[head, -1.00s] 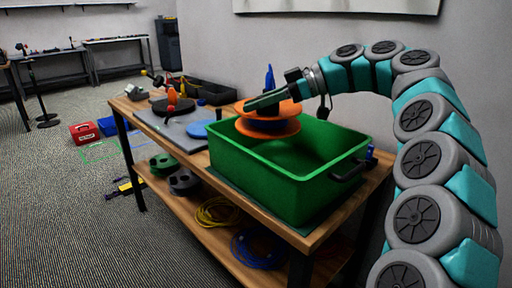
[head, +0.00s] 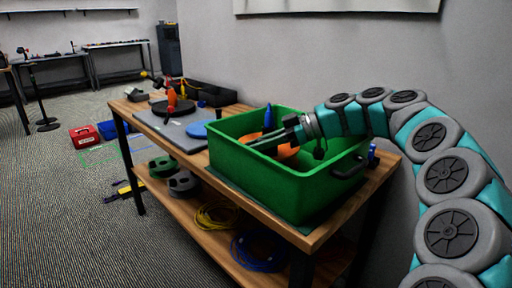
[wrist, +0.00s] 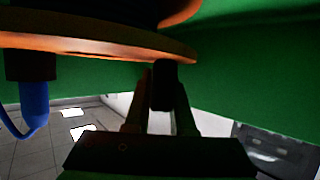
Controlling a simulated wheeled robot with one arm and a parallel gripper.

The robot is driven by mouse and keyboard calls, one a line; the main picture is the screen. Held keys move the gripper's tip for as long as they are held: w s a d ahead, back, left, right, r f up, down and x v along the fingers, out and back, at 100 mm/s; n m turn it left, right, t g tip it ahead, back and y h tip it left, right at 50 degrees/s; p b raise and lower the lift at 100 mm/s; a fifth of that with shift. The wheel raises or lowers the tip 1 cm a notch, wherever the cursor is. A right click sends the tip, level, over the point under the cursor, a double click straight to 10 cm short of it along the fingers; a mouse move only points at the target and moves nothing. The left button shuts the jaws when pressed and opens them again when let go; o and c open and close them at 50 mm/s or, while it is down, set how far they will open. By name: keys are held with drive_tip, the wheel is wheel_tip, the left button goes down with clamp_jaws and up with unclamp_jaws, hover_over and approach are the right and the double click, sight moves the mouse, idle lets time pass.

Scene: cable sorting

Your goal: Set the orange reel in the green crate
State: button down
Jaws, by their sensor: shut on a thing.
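The orange reel (head: 286,153) is down inside the green crate (head: 262,180), with its lower part hidden behind the near wall. A blue upright piece (head: 268,118) stands up from the reel. My gripper (head: 262,141) reaches in from the right, tilted, and is shut on the reel. In the wrist view the reel's orange flange (wrist: 95,42) crosses the top, with the gripper fingers (wrist: 162,85) just below it and green crate wall (wrist: 240,65) behind. I cannot tell whether the reel touches the crate floor.
The crate stands at the near end of a wooden bench (head: 318,238). Dark bins (head: 208,93) stand against the wall. Yellow (head: 216,214) and blue cable coils (head: 258,251) lie on the lower shelf.

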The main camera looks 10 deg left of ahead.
sight(284, 155)
drive_tip(key=shift+f, duration=0.1)
drive_tip(key=c, duration=0.8)
unclamp_jaws()
drive_tip(key=shift+o, duration=0.2)
drive_tip(key=shift+r, duration=0.25)
drive_tip(key=shift+d, duration=0.35)
drive_tip(key=b+v, duration=0.1)
drive_tip(key=v, duration=0.5)
drive_tip(key=shift+w+d+r, duration=0.15)
drive_tip(key=shift+d, duration=0.2)
